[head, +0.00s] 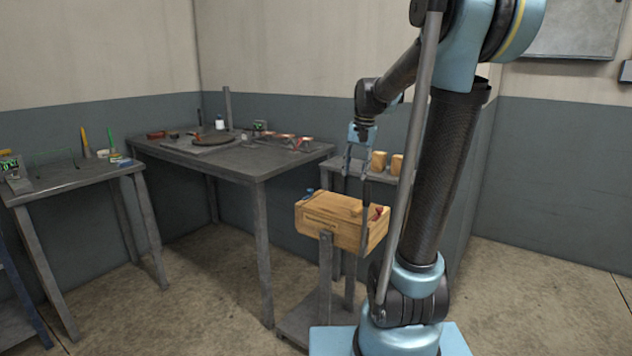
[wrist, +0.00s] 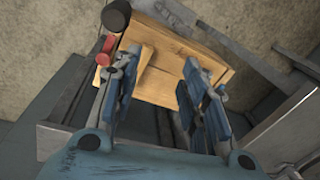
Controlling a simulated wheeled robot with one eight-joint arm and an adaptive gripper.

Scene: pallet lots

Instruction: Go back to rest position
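My gripper (head: 356,172) hangs from my arm near the middle of the head view, pointing down, above a wooden box (head: 328,218). In the wrist view my gripper (wrist: 160,90) has its two blue-padded fingers wide apart with nothing held between them. The wooden box (wrist: 170,78) lies beyond the fingertips in that view. A small wooden piece (wrist: 140,65) and a red object (wrist: 107,48) are at its left side. The exact gap between fingertips and box is hard to tell.
A grey table (head: 255,165) with tools stands behind the box. Another table (head: 70,178) with small items is at left. A small side table (head: 340,162) holds wooden cylinders (head: 379,160). Open floor (head: 540,290) lies at right.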

